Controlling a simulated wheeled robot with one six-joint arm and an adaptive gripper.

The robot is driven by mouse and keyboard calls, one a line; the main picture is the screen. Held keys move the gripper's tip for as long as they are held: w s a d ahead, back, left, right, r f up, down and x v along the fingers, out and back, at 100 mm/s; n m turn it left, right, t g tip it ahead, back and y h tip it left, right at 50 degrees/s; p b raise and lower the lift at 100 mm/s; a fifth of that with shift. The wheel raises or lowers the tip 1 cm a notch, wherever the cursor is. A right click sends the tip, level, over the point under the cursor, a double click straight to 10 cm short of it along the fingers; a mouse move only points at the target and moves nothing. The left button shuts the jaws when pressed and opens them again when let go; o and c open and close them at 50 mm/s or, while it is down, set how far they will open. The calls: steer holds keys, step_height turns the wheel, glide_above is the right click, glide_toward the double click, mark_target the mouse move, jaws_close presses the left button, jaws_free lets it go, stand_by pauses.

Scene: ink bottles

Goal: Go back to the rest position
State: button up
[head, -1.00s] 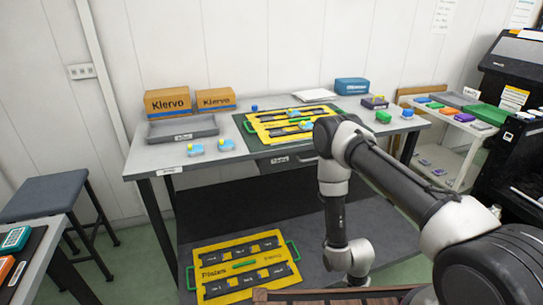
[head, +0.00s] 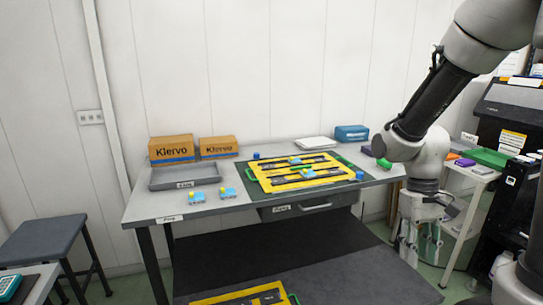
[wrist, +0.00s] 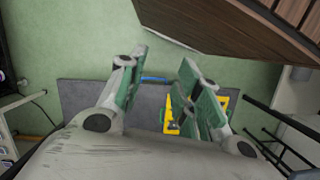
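My gripper (head: 418,252) hangs pointing down at the right in the head view, in front of the table's right end and below the tabletop. In the wrist view my gripper (wrist: 162,75) has its green-padded fingers spread apart with nothing between them. My arm reaches down to it from the upper right. The yellow tray (head: 265,183) lies on a dark green mat on the table (head: 150,207), with small blue pieces in it.
A grey bin (head: 185,180), two Klervo boxes (head: 171,150) and a blue box (head: 352,133) stand along the back. Another yellow tray (head: 240,297) is low under the table. A stool (head: 40,233) is at left. A dark printer (head: 510,120) and side shelf stand at right.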

steer(key=s+d+r+t, duration=0.1)
steer(key=s+r+t, duration=0.2)
steer(key=r, duration=0.5)
steer(key=s+d+r+m+t, duration=0.1)
steer(key=s+d+r+t, duration=0.1)
steer(key=r, duration=0.6)
steer(key=s+t, duration=0.1)
steer(key=t, duration=0.1)
steer(key=shift+s+d+r+t, duration=0.15)
steer(key=shift+s+d+t, duration=0.1)
steer(key=shift+t, duration=0.05)
